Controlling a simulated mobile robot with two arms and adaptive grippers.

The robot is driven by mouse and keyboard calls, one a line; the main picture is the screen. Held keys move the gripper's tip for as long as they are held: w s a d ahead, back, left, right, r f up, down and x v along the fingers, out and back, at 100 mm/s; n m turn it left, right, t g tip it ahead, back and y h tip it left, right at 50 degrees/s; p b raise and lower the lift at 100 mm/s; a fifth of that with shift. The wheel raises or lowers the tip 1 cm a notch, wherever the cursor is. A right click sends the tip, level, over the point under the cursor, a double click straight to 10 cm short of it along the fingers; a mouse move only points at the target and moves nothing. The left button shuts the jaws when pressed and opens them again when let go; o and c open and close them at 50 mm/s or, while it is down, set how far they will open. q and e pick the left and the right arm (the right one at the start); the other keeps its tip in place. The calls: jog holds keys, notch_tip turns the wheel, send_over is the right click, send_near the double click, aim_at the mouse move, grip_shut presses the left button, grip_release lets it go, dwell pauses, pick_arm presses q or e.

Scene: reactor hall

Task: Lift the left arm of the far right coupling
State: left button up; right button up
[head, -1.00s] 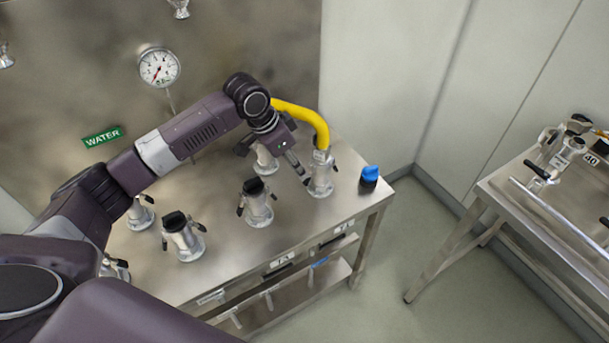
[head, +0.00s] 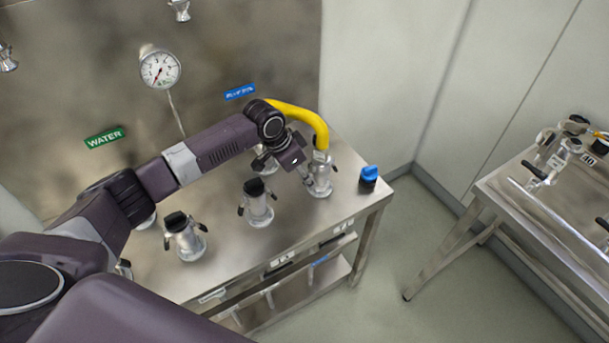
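The far right coupling (head: 320,181) is a silver fitting at the right end of the steel bench, with a yellow hose (head: 305,112) plugged into its top. My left gripper (head: 305,172) reaches in from the left and points down at the left side of this coupling. Its fingertips are at or very near the coupling's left arm, which is hidden or too small to make out. I cannot tell whether the fingers touch it or how far apart they are. My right gripper is out of view.
Black-capped couplings (head: 258,206) and (head: 184,240) stand along the bench front (head: 225,262). Another coupling (head: 262,162) is partly behind my gripper. A blue-topped item (head: 369,176) sits at the bench's right corner. A second table (head: 496,198) stands at the right, across open floor.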

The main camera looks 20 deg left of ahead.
pick_arm(q)
grip_shut()
jog(key=shift+r+g+y+p, duration=0.3)
jog(key=shift+r+p, duration=0.05)
jog(key=shift+p, duration=0.6)
jog(key=shift+s+f, duration=0.1)
jog(key=shift+f, duration=0.05)
jog(key=shift+a, duration=0.1)
jog(key=shift+o, duration=0.8)
grip_release()
jog(key=v, duration=1.2)
